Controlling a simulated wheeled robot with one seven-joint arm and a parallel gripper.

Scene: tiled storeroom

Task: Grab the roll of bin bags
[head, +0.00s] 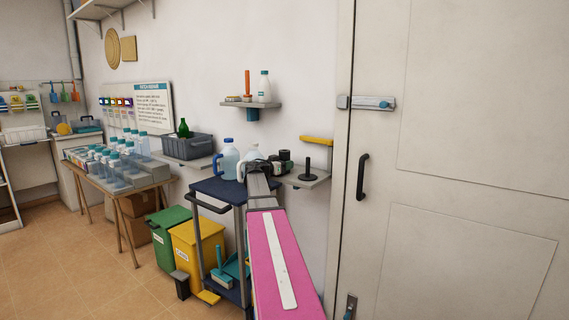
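My arm reaches forward from the bottom of the head view, and my gripper (257,167) is at its far end, above the right side of a dark blue trolley. The gripper is small and seen from behind, so I cannot tell whether its fingers are open or shut. Some small black items (284,156) stand just right of the gripper, at the left end of a wall shelf. One may be the roll of bin bags, but they are too small to tell. I cannot tell whether the gripper touches them.
The trolley (216,189) carries jugs (228,160) left of my gripper. The low shelf (303,179) holds a black upright holder (307,170). A higher shelf (250,104) is above. Green (168,238) and yellow (197,255) bins stand left. A door (450,180) closes the right side.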

